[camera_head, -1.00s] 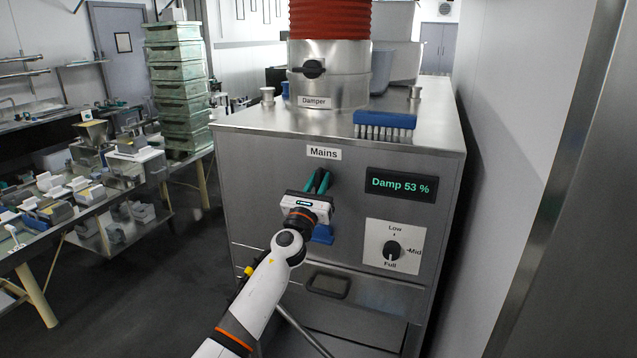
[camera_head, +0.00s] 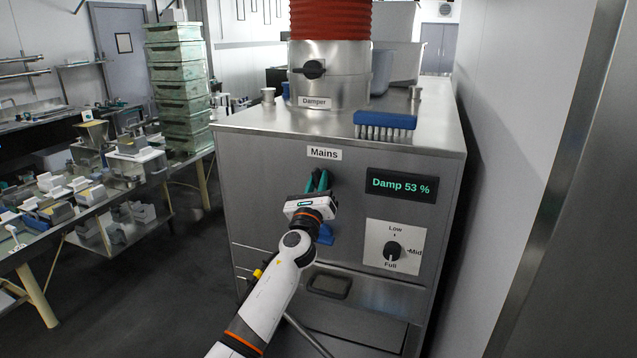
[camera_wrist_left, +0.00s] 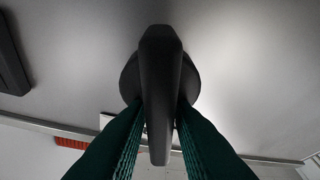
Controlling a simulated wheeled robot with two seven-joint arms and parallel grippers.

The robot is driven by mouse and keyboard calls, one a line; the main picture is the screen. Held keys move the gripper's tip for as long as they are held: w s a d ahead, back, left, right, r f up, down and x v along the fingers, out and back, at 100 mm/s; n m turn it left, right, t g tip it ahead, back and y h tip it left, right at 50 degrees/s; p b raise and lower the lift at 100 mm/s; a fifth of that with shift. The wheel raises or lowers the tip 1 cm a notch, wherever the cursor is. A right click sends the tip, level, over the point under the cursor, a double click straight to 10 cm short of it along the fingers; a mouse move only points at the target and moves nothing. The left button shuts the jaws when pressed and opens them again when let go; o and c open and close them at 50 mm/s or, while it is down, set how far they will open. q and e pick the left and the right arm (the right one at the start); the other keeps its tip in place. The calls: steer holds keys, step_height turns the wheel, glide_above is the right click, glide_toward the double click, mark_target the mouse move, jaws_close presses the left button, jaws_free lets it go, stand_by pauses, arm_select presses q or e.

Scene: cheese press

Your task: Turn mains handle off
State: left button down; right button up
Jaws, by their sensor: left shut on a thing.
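The black mains handle (camera_wrist_left: 160,85) fills the middle of the left wrist view, its long grip standing out from a round base on the metal cabinet front. In the head view it is mostly hidden behind my left gripper (camera_head: 317,182), just under the "Mains" label (camera_head: 324,153). The green ribbed fingers of my left gripper are shut on the handle, one on each side, as the left wrist view shows. My right gripper is not in view.
On the cabinet front (camera_head: 260,180), a "Damp 53 %" display (camera_head: 401,186) and a Low-Mid-Full knob (camera_head: 392,251) sit to the right. A blue brush (camera_head: 385,125) lies on top beside the damper pipe (camera_head: 328,75). A wall stands close on the right.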

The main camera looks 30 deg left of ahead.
arm_select(q)
steer(key=n+y, duration=0.1)
steer(key=n, duration=0.1)
steer(key=n+g, duration=0.1)
steer(key=n, duration=0.2)
steer(key=shift+f+g+y, duration=0.15)
steer(key=shift+g+y, duration=0.15)
steer(key=shift+y, duration=0.1)
steer(key=n+g, duration=0.1)
steer(key=n, duration=0.1)
steer(key=n+y+p, duration=0.1)
steer(key=n, duration=0.1)
steer(key=shift+a+n+g, duration=0.15)
steer(key=shift+n+g, duration=0.25)
steer(key=n+p, duration=0.1)
steer(key=n, duration=0.1)
steer(key=n+g+p, duration=0.1)
steer(key=n, duration=0.1)
steer(key=shift+f+g, duration=0.15)
steer(key=shift+g, duration=0.15)
steer(key=shift+a+f+n+g+p, duration=0.15)
steer(key=shift+n+g+p, duration=0.6)
steer(key=shift+n, duration=0.85)
steer(key=shift+f, duration=0.1)
steer(key=c, duration=1.5)
jaws_free()
steer(key=shift+o, duration=0.2)
